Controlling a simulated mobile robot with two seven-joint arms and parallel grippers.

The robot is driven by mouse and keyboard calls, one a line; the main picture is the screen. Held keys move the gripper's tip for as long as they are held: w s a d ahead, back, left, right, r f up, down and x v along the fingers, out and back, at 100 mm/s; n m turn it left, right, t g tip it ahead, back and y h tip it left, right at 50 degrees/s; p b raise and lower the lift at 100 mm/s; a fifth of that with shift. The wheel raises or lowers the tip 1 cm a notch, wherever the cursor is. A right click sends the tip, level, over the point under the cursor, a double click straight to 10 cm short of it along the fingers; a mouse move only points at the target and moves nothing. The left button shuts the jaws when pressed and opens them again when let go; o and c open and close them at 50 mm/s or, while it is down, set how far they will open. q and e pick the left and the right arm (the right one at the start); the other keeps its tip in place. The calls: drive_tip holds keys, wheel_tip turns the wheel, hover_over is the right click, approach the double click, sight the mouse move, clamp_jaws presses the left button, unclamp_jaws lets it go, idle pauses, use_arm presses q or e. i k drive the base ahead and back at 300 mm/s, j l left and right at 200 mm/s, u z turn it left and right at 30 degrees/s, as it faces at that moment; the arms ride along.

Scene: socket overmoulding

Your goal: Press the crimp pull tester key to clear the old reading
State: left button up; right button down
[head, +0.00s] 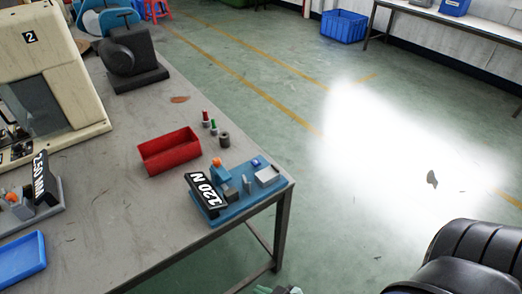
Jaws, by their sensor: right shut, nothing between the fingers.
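The likely crimp pull tester (236,196) is a blue-based device at the right front corner of the table. My right gripper (279,290) barely shows as greenish tips at the bottom edge, shut and empty. It is apart from the tester, below it in the picture and off the table edge. My left gripper is not in view.
A second device with a black display (46,179), a blue tray (22,260) and a beige machine (50,75) are left.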

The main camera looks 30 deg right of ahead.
sight(256, 162)
drive_tip(key=i+l, duration=0.15)
drive_tip(key=l, duration=0.25)
drive_tip(key=i+l, duration=0.2)
drive_tip(key=l, duration=0.2)
drive_tip(key=i+l, duration=0.15)
drive_tip(key=l, duration=0.25)
